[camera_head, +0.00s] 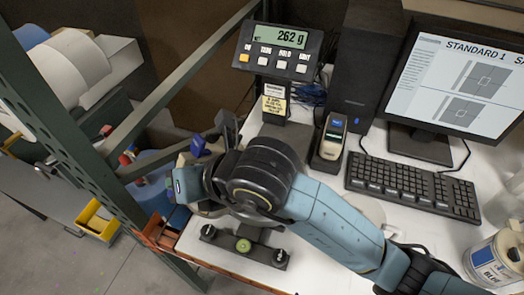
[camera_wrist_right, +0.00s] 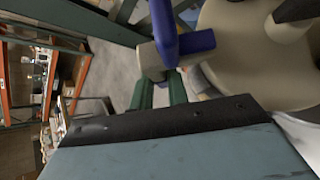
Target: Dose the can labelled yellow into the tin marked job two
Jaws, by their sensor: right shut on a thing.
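My right gripper (camera_head: 189,160) is at the left end of my arm, over the weighing area. In the right wrist view its green fingers (camera_wrist_right: 162,88) are shut on a beige part with a blue-purple handle-like piece (camera_wrist_right: 182,43). The blue piece (camera_head: 198,146) also shows in the head view. A larger beige rounded body (camera_wrist_right: 250,60) is beside it; I cannot tell whether they are joined. No yellow label or job two mark is readable. My arm hides most of the weighing area. My left gripper is not in view.
A can labelled blue (camera_head: 497,262) stands at the lower right. A keyboard (camera_head: 413,187), a monitor (camera_head: 460,85) and a handheld device (camera_head: 331,137) take up the back and right of the white bench. A green rack post (camera_head: 75,135) stands close on the left.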

